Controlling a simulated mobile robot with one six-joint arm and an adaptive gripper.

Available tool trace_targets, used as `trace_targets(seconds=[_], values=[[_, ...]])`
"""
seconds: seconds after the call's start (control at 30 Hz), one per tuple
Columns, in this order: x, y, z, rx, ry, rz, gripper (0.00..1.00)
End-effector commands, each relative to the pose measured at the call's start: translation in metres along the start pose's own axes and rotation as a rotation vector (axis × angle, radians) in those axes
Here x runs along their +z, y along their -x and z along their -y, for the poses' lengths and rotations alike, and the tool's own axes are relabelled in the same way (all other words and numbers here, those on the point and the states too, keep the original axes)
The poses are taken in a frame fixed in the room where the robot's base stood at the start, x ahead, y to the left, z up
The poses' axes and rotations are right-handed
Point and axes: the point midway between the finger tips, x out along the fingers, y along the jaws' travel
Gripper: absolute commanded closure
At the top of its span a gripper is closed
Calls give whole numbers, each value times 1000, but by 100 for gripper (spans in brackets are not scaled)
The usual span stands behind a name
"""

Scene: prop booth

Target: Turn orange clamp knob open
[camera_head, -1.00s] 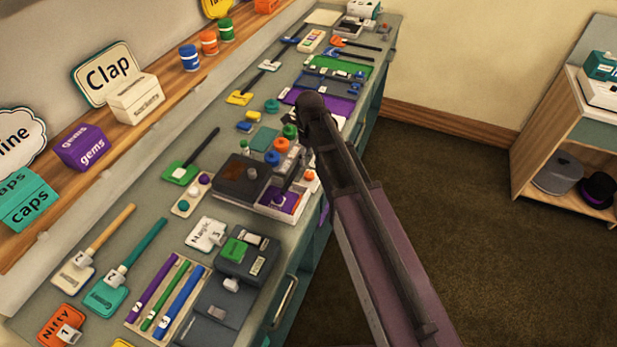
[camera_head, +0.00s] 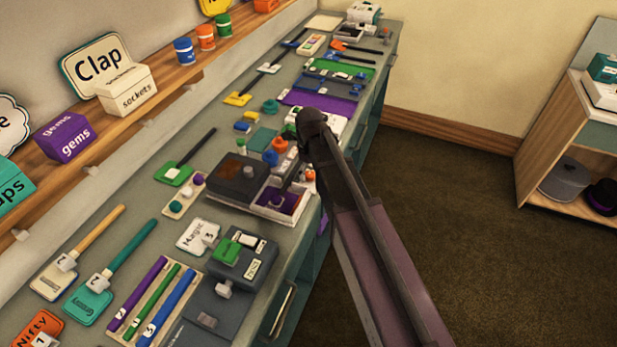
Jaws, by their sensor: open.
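A small orange knob (camera_head: 279,145) stands on the grey-green counter among coloured pieces. A second orange piece (camera_head: 310,176) shows lower down, beside the white-framed box with a purple inside. I cannot tell which of the two is the clamp knob. My arm reaches in from the lower right, and its dark end is over the counter just right of the upper orange knob. My gripper (camera_head: 294,132) is open and mostly hidden by the arm; only a dark part shows at its left. I cannot see any contact with a knob.
A blue round piece (camera_head: 271,158) and a dark box (camera_head: 238,179) stand close to the upper orange knob. The counter (camera_head: 150,190) is crowded with paddles, pens and cards. A wooden shelf with boxes runs along the left. The floor (camera_head: 450,210) at the right is open.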

Motion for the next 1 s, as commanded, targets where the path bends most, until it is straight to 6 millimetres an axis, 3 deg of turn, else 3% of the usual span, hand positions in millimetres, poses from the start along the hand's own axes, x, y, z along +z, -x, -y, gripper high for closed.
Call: trace_targets(seconds=[0.57, 0.67, 0.87, 1.0], values=[[0, -9, 0, 0, 0, 0, 18], [0, -9, 0, 0, 0, 0, 42], [0, -9, 0, 0, 0, 0, 100], [2, -9, -2, 0, 2, 0, 100]])
